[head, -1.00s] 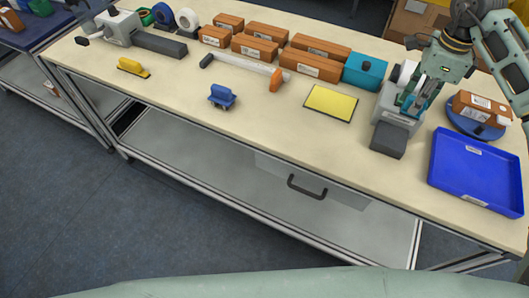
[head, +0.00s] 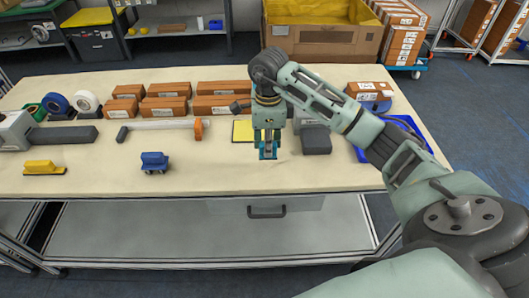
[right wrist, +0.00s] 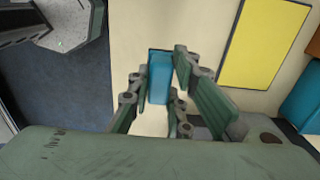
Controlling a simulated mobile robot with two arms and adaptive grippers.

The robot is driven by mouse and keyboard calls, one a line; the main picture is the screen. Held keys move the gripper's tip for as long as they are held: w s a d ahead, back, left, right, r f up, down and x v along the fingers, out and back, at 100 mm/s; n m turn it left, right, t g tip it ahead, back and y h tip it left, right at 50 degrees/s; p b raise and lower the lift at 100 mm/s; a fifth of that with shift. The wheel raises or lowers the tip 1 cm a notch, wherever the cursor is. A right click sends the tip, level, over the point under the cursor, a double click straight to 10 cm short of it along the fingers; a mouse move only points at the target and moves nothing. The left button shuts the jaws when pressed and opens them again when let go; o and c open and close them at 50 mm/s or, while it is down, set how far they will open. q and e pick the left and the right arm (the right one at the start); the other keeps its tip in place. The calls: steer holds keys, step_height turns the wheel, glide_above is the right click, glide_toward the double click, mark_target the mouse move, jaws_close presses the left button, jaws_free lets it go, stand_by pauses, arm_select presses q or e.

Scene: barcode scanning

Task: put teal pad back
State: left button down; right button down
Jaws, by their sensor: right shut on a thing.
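My right gripper (head: 268,143) is shut on a small teal pad (head: 268,155) and holds it over the front part of the table, beside the yellow pad (head: 242,131). The right wrist view shows the teal pad (right wrist: 160,78) between the fingers (right wrist: 160,88). The yellow pad (right wrist: 264,42) lies on the table to the right in that view. Whether the teal pad touches the table I cannot tell. My left gripper is not in view.
A grey device with a dark block (head: 316,141) stands right of my gripper. A blue tray (head: 362,156) is partly behind my arm. A blue stamp-like thing (head: 154,162), a yellow one (head: 44,168) and several brown boxes (head: 165,107) are on the table (head: 210,175).

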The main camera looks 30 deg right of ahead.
steer(key=shift+a+f, duration=0.2)
steer(key=shift+a, duration=0.15)
steer(key=shift+f, duration=0.3)
step_height(320, 180, down, 3)
steer(key=shift+f+p, duration=0.15)
steer(key=shift+p, duration=0.6)
steer(key=shift+f, duration=0.2)
steer(key=c, duration=2.1)
jaws_free()
steer(key=shift+f, duration=0.15)
steer(key=o, duration=0.5)
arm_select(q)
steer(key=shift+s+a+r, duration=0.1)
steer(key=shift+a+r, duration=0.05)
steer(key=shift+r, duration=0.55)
